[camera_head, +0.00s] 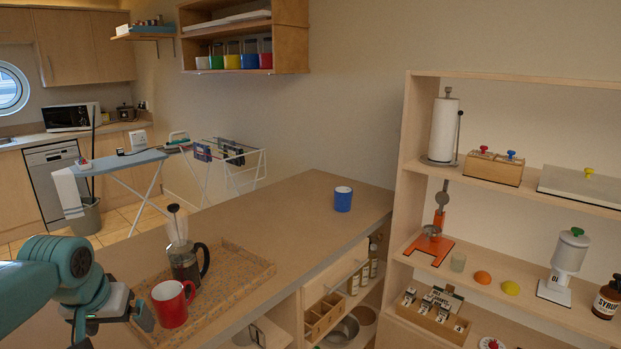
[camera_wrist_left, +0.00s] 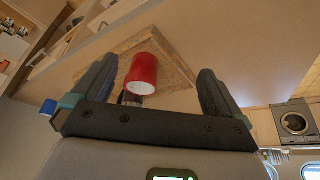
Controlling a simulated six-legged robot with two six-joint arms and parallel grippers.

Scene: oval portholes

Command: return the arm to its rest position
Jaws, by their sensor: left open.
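My left gripper (camera_head: 142,314) is at the lower left in the head view, just left of the red mug (camera_head: 172,304). Its jaws are open. In the left wrist view the two dark fingers stand wide apart (camera_wrist_left: 153,85), and the red mug (camera_wrist_left: 142,73) shows between them, with nothing gripped. The mug stands upright on a speckled cork-like tray (camera_head: 243,291) on the counter. I cannot tell the exact gap between fingers and mug. My right gripper is in neither view.
A blue mug (camera_head: 343,199) stands farther back on the counter (camera_head: 290,215). Open shelves (camera_head: 408,170) with several items rise at the right. The counter's middle is clear.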

